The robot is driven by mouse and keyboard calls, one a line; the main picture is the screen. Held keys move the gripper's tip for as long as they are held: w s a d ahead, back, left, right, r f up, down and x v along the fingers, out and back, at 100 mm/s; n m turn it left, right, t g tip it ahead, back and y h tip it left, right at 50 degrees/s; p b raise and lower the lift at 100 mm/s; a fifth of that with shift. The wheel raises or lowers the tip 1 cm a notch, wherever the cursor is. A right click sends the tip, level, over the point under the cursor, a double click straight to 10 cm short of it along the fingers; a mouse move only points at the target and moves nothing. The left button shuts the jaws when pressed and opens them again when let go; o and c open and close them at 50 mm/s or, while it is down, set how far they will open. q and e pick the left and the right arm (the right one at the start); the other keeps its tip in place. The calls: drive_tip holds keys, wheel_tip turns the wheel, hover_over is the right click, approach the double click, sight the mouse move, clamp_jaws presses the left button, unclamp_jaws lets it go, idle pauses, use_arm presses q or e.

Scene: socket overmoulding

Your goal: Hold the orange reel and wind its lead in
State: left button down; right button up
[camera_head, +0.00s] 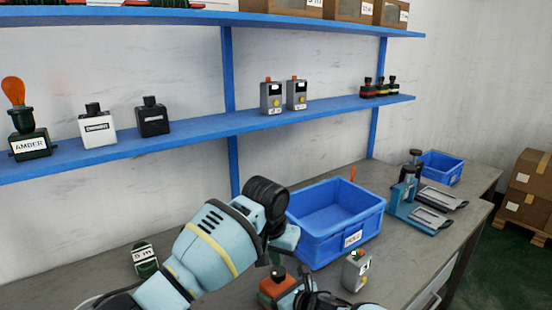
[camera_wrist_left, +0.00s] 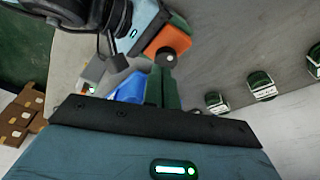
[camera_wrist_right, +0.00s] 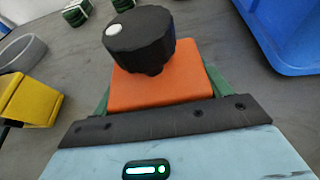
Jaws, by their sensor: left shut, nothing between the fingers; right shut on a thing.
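The orange reel (camera_head: 272,287) has an orange block body and a black round knob with a pale dot. It is near the bench's front in the head view. In the right wrist view the reel (camera_wrist_right: 150,90) sits between the green fingers of my right gripper (camera_wrist_right: 160,95), which is shut on its body. My left gripper (camera_head: 281,250) is shut and empty, just above the knob. In the left wrist view its fingers (camera_wrist_left: 163,88) are together, with the reel (camera_wrist_left: 169,42) beyond them. I cannot make out the lead.
A blue bin (camera_head: 335,258) stands right behind the reel, and a grey tester box (camera_head: 356,270) stands to its right. A blue press (camera_head: 412,200) is farther right. Green coils (camera_head: 145,260) lie at left. A yellow block (camera_wrist_right: 30,98) and grey ring (camera_wrist_right: 22,53) are also near.

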sight(277, 279)
use_arm(q)
drive_tip(key=shift+s+a+f+x, duration=0.15)
drive_tip(key=shift+s+x, duration=0.1)
drive_tip(key=shift+x, duration=0.9)
drive_tip(key=shift+s+a+x, duration=0.15)
drive_tip(key=shift+s+x, duration=0.1)
drive_tip(key=shift+x, duration=0.9)
drive_tip(key=shift+s+a+f+x, duration=0.1)
drive_tip(key=shift+s+x, duration=0.1)
drive_tip(key=shift+x, duration=0.95)
drive_tip(key=shift+w+r, duration=0.1)
drive_tip(key=shift+w, duration=0.35)
drive_tip(key=shift+w+a, duration=0.2)
drive_tip(key=shift+a, duration=0.3)
drive_tip(key=shift+w+a, duration=0.1)
drive_tip(key=shift+a, duration=0.4)
drive_tip(key=shift+w+a+r, duration=0.1)
drive_tip(key=shift+w+a, duration=0.2)
drive_tip(key=shift+w, duration=0.05)
drive_tip(key=shift+s+a+r, duration=0.1)
drive_tip(key=shift+s, duration=0.2)
